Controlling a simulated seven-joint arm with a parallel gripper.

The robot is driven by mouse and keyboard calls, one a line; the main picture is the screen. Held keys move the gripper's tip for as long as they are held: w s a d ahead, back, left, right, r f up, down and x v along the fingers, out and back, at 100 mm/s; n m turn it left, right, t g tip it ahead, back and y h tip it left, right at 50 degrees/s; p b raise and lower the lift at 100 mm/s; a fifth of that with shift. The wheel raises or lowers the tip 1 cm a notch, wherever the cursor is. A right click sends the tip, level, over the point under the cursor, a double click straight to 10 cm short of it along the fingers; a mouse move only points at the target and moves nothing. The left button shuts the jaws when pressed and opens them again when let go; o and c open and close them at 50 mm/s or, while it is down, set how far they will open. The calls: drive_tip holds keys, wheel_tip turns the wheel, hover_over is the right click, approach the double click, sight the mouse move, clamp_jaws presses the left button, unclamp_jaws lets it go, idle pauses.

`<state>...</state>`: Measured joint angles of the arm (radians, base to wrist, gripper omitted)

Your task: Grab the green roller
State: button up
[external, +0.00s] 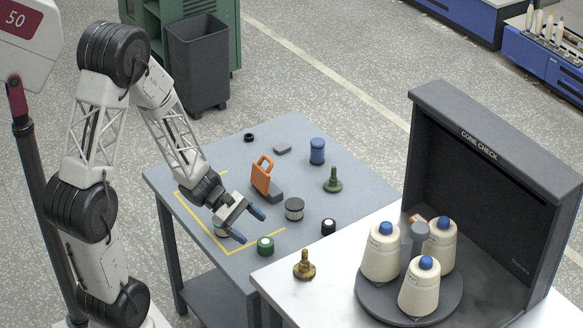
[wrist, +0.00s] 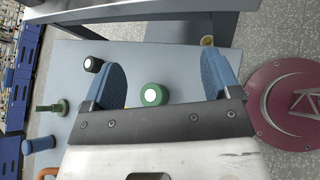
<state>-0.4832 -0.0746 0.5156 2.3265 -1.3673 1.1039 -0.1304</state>
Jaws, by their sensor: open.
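The green roller (external: 265,246) stands upright on the grey-blue table (external: 300,135), near its front edge by the yellow tape line. Its top has a white centre. My gripper (external: 248,223) is open and empty, above the table and just up and left of the roller in the external view. In the wrist view the green roller (wrist: 153,95) shows in the gap between the two blue fingers (wrist: 163,78), nearer the left one. The fingers appear apart from it.
A black roller (external: 328,227), a grey roller (external: 294,209), an orange-handled block (external: 262,176), a green peg-shaped piece (external: 333,181) and a blue spool (external: 317,151) share the table. A brass piece (external: 304,266) stands on the adjoining white table.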

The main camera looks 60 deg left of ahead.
sight(268, 242)
drive_tip(key=a+f+n+t, duration=0.1)
drive_tip(key=a+f+n, duration=0.1)
drive_tip(key=f, duration=0.1)
drive_tip(key=w+a+f+n+t+y, duration=0.1)
drive_tip(key=a+f+n+t, duration=0.1)
drive_tip(key=a+f+n, duration=0.1)
drive_tip(key=a+f+n+t, duration=0.1)
drive_tip(key=a+f+n, duration=0.1)
drive_tip(key=shift+w+a+f+y, duration=0.2)
drive_tip(key=shift+w+f+y, duration=0.1)
drive_tip(key=shift+f, duration=0.1)
drive_tip(key=shift+x, duration=1.3)
drive_tip(key=shift+w+d, duration=0.1)
drive_tip(key=shift+d, duration=0.05)
drive_tip(key=shift+x, duration=2.45)
drive_tip(key=c, duration=1.1)
drive_tip(key=shift+o, duration=0.2)
drive_tip(key=shift+r, duration=0.3)
